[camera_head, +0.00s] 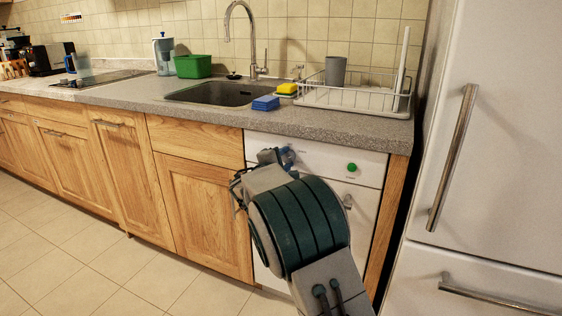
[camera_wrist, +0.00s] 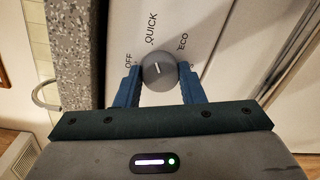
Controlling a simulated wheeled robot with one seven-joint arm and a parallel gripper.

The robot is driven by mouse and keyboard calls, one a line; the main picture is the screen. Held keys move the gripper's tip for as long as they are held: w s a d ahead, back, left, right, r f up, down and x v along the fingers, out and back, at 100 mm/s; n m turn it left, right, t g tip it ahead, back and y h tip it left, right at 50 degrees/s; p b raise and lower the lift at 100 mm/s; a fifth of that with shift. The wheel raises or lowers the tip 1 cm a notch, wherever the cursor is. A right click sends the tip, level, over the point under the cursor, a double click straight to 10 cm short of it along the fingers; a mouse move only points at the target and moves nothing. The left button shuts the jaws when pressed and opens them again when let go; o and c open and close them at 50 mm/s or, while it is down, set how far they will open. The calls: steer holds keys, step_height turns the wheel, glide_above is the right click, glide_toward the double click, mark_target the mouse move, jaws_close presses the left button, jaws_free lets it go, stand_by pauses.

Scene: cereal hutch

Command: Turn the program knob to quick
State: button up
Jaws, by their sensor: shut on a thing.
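The program knob (camera_wrist: 157,72) is a round grey dial with a short white mark on its face. The labels OFF, QUICK and ECO are printed in an arc around it on the white panel. The white mark is slanted; I cannot tell for sure which label it points at. My gripper (camera_wrist: 160,84) has its two blue fingers on either side of the knob and is shut on it. In the head view my gripper (camera_head: 284,156) is at the top of the white dishwasher front (camera_head: 318,157), and my arm hides most of the knob.
A green button (camera_head: 351,167) is on the same panel, right of my gripper. The grey countertop (camera_head: 215,105) overhangs above, with a sink, sponges and a dish rack (camera_head: 345,95). A white fridge (camera_head: 495,140) stands close on the right. Floor at left is clear.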

steer(key=shift+a+r, duration=0.1)
steer(key=shift+a, duration=0.15)
steer(key=o, duration=1)
steer(key=shift+a, duration=0.1)
steer(key=shift+d, duration=0.2)
steer(key=p+v, duration=0.1)
steer(key=v, duration=1.2)
steer(key=shift+s+p, duration=0.4)
steer(key=shift+s, duration=0.05)
